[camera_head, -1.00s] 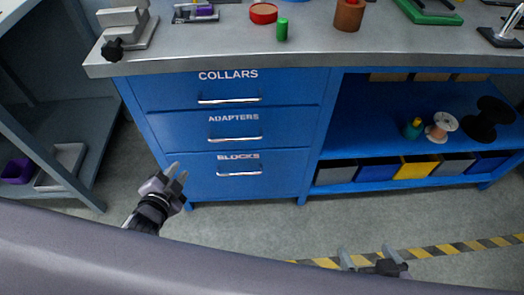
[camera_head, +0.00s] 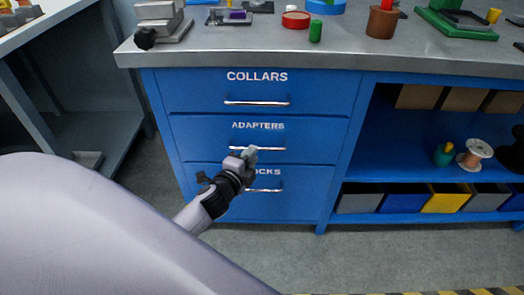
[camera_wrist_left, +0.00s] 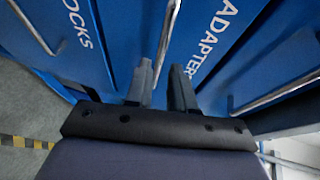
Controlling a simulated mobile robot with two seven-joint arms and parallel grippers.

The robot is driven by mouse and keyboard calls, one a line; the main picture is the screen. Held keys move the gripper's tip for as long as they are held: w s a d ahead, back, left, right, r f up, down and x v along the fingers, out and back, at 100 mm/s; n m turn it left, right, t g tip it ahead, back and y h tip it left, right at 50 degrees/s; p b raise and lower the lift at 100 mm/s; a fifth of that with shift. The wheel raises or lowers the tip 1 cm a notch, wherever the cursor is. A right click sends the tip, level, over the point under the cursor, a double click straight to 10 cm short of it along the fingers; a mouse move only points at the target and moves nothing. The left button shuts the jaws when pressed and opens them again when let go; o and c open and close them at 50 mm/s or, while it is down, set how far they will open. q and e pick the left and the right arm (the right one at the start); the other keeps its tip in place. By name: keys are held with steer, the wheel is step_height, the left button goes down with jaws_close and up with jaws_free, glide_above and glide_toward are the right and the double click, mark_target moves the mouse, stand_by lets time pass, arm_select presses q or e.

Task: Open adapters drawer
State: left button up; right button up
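The blue ADAPTERS drawer (camera_head: 320,136) is the middle one of three in the cabinet. It looks flush with its neighbours. Its silver bar handle (camera_head: 270,149) is level; the wrist view shows the handle (camera_wrist_left: 169,30) too. My left gripper (camera_head: 248,154) is at the left part of this handle. In the wrist view the two fingers (camera_wrist_left: 162,78) are apart, with the handle's bar running toward the gap between them. Whether the fingers touch the bar cannot be told. My right gripper is not in view.
The COLLARS drawer (camera_head: 320,92) is above and the BLOCKS drawer (camera_head: 310,180) below, each with a bar handle. The grey worktop (camera_head: 240,50) overhangs them and carries several parts. Open shelves with bins (camera_head: 405,200) and spools are to the right. Grey floor is free in front.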

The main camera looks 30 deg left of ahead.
arm_select(q)
steer(key=shift+b+x, duration=0.5)
steer(key=shift+x, duration=2)
jaws_close()
